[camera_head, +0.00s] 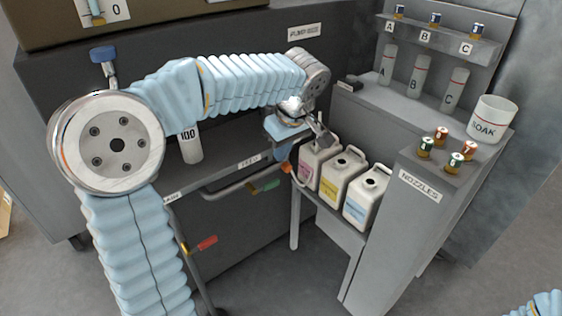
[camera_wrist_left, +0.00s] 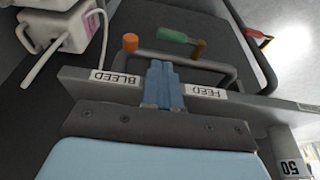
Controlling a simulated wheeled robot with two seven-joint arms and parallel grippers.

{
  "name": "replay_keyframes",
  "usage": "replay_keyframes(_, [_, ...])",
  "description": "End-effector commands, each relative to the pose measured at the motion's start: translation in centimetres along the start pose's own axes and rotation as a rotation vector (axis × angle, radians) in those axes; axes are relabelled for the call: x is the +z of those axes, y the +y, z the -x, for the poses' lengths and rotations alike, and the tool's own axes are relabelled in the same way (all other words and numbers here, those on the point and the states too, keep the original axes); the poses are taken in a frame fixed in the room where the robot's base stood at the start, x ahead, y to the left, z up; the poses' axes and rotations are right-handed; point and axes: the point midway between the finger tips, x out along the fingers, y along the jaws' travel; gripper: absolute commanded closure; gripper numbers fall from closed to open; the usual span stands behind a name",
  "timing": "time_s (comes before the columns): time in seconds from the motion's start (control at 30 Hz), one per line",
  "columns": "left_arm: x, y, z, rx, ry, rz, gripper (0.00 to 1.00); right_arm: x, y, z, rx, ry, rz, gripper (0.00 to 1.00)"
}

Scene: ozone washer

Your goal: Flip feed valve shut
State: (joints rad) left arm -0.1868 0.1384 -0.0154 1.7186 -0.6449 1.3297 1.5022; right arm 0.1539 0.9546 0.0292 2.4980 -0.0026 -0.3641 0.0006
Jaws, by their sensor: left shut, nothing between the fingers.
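The feed valve's green handle (camera_head: 265,185) sits on a grey pipe below the FEED label (camera_head: 249,161), lying roughly along the pipe. The left wrist view shows the same green handle (camera_wrist_left: 175,35) with its brass stem. My left gripper (camera_head: 282,154) is above and right of the handle in the head view, shut and empty. In the left wrist view its blue fingers (camera_wrist_left: 160,82) are together between the BLEED label (camera_wrist_left: 115,78) and the FEED label (camera_wrist_left: 205,92), apart from the green handle. My right gripper is out of view.
A red valve handle (camera_head: 207,243) stands out crosswise from another pipe. An orange knob (camera_wrist_left: 130,42) is close by the fingers. Several white jugs (camera_head: 343,177) stand on a low shelf to the right. A NOZZLES cabinet (camera_head: 420,190) is beyond them.

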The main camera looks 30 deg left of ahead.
Motion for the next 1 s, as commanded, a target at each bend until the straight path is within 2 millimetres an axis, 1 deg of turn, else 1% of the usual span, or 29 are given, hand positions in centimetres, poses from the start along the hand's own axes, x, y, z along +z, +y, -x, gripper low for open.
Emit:
replay_keyframes(0.03, [0.1,0.3,1.2,0.005,0.0,-0.001,1.0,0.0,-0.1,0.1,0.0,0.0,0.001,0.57])
replay_keyframes(0.1, [0.1,0.4,2.7,0.004,0.0,-0.001,1.0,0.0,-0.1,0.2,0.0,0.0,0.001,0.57])
replay_keyframes(0.2, [0.1,0.6,4.3,0.003,0.0,-0.001,1.0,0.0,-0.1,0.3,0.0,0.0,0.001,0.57])
replay_keyframes(0.33, [0.1,0.7,5.7,0.001,0.0,0.0,1.0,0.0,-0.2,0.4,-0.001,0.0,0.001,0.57])
replay_keyframes(0.5, [0.1,0.8,6.3,0.0,0.0,-0.001,1.0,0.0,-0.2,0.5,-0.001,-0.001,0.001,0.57])
replay_keyframes(0.7, [0.1,0.8,6.3,0.0,0.0,-0.001,1.0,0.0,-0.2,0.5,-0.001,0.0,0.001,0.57])
replay_keyframes(0.73, [0.1,0.8,6.3,0.0,0.0,-0.001,1.0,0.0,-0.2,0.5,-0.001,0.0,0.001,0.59])
replay_keyframes(0.8, [0.2,0.9,6.1,-0.001,-0.003,-0.006,1.0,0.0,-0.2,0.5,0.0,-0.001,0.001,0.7])
replay_keyframes(0.87, [0.6,1.2,5.4,0.0,-0.011,-0.029,1.0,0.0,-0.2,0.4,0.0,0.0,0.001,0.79])
replay_keyframes(0.97, [2.3,2.8,2.5,0.01,-0.047,-0.123,1.0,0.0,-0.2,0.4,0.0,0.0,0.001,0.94])
replay_keyframes(1.0, [3.4,3.5,0.6,0.017,-0.072,-0.181,1.0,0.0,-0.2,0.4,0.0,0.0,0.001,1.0])
